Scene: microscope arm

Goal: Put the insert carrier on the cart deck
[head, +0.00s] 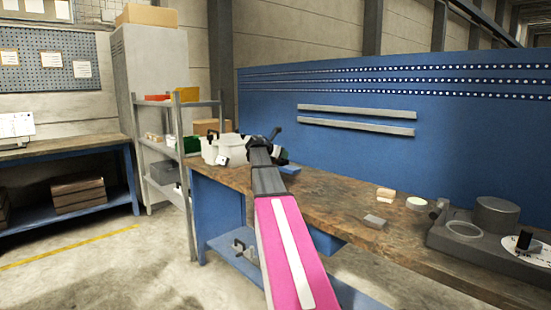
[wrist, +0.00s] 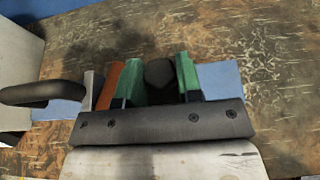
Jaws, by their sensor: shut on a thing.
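My gripper (wrist: 160,82) shows in the wrist view with two green finger-like pieces on either side of a dark rounded post. It is shut on this post, which seems to belong to the insert carrier. The carrier's flat blue part (wrist: 222,80) shows beside the fingers, and grey and orange upright pieces (wrist: 106,86) stand at the left. The dark bolted bar hides its near side. In the head view, a bit of blue (head: 289,169) shows beside my arm's end over the bench. I cannot tell whether the carrier touches the bench. No cart deck can be made out.
The worn wooden workbench (head: 335,207) runs to the right. A white container (head: 222,149) stands at its left end. A small block (head: 386,194), a grey plate (head: 375,221), a white roll (head: 417,204) and a grey microscope-like base (head: 465,243) lie farther right. Shelving stands at left.

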